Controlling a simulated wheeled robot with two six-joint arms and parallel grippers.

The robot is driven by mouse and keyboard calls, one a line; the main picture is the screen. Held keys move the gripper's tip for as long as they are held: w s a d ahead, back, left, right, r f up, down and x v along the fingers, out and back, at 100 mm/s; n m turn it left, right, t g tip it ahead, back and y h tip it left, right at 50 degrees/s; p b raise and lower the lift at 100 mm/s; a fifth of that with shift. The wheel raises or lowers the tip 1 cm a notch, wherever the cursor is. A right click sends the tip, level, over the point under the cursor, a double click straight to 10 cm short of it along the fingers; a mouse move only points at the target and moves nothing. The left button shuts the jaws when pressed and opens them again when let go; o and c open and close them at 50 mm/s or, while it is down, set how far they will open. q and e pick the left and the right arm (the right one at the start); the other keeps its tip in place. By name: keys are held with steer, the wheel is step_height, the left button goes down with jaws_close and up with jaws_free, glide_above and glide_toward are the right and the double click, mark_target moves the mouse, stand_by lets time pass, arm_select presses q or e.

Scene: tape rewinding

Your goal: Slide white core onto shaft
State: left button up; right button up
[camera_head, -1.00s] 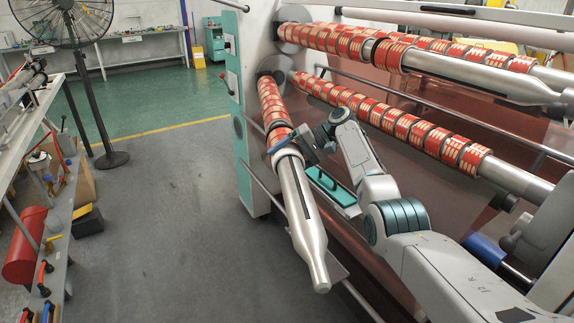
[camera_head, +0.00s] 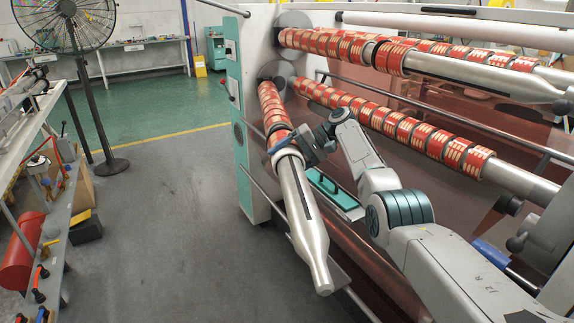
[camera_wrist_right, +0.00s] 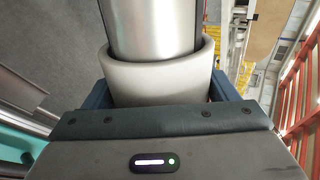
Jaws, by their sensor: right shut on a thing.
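The silver shaft (camera_head: 300,205) juts toward me at a downward slant, its tapered tip free. Red-and-gold rolls (camera_head: 272,108) sit on its far part. The white core (camera_head: 284,152) is around the shaft, just in front of these rolls. The right wrist view shows the pale core (camera_wrist_right: 158,78) encircling the metal shaft (camera_wrist_right: 152,28). My right gripper (camera_head: 307,150) reaches in from the right and is shut on the core. Its dark blue fingers flank the core in the wrist view (camera_wrist_right: 160,95). The far side of the core is hidden. My left gripper is out of view.
More shafts with red rolls (camera_head: 400,125) stand to the right, with rails between them. The machine's teal-and-white side panel (camera_head: 237,120) is behind. A shelf with a red cylinder (camera_head: 22,252) and a fan (camera_head: 68,10) are at left. The grey floor between is clear.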

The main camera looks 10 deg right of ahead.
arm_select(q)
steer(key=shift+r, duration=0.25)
arm_select(e)
steer(key=shift+f, duration=0.1)
steer(key=o, duration=0.9)
steer(key=shift+o, duration=0.2)
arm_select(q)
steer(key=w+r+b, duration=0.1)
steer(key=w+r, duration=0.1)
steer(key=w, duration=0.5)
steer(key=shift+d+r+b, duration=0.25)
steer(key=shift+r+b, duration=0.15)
arm_select(e)
steer(key=v, duration=1)
steer(key=shift+d+r, duration=0.2)
steer(key=shift+d, duration=0.15)
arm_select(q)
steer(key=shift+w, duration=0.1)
